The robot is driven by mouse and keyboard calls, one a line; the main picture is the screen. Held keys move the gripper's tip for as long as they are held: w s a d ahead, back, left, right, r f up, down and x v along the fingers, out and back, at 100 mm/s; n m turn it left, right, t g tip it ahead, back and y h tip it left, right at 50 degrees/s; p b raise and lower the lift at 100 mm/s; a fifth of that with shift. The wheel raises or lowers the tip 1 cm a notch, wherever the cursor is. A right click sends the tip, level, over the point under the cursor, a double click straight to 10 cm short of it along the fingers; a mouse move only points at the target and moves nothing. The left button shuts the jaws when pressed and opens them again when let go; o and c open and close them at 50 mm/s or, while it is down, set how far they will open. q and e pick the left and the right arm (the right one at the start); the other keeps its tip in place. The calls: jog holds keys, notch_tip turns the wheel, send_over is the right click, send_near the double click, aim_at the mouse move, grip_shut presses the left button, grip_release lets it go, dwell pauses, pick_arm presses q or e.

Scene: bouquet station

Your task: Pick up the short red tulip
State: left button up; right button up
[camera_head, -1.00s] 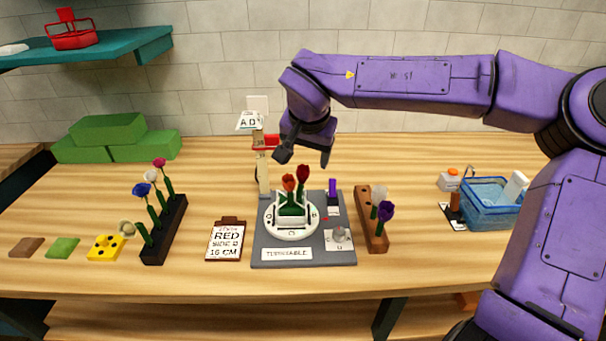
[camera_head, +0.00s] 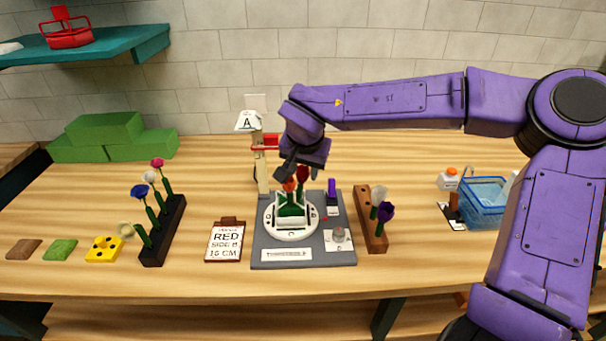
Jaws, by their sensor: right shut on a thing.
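Two tulips stand in a white holder on the round white turntable (camera_head: 270,229). The orange-red tulip (camera_head: 289,185) is on the left and its head sits lower. The darker red tulip (camera_head: 303,174) is on the right and taller. My right gripper (camera_head: 299,174) reaches down from above, with its fingers at the tulip heads. It is shut on a red tulip; the fingers partly cover the heads, and I cannot tell for sure which one is gripped. My left gripper is not in view.
A clipboard (camera_head: 226,240) reads RED, SIDE B, 16 CM. A black rack (camera_head: 176,222) with several flowers stands left, and a wooden rack (camera_head: 370,226) with white and purple flowers right. A post with a sign (camera_head: 263,172) is close behind the turntable. A blue basket (camera_head: 482,215) stands at right.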

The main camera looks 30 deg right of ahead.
jog(key=shift+r, duration=0.15)
jog(key=r, duration=0.4)
jog(key=d+r, duration=0.1)
jog(key=r, duration=0.1)
jog(key=shift+s, duration=0.3)
jog(key=s+a+b, duration=0.2)
jog(key=s+a, duration=0.5)
jog(key=s, duration=0.5)
jog(key=shift+a+r+b, duration=0.15)
jog(key=shift+r+b, duration=0.15)
jog(key=shift+r, duration=0.05)
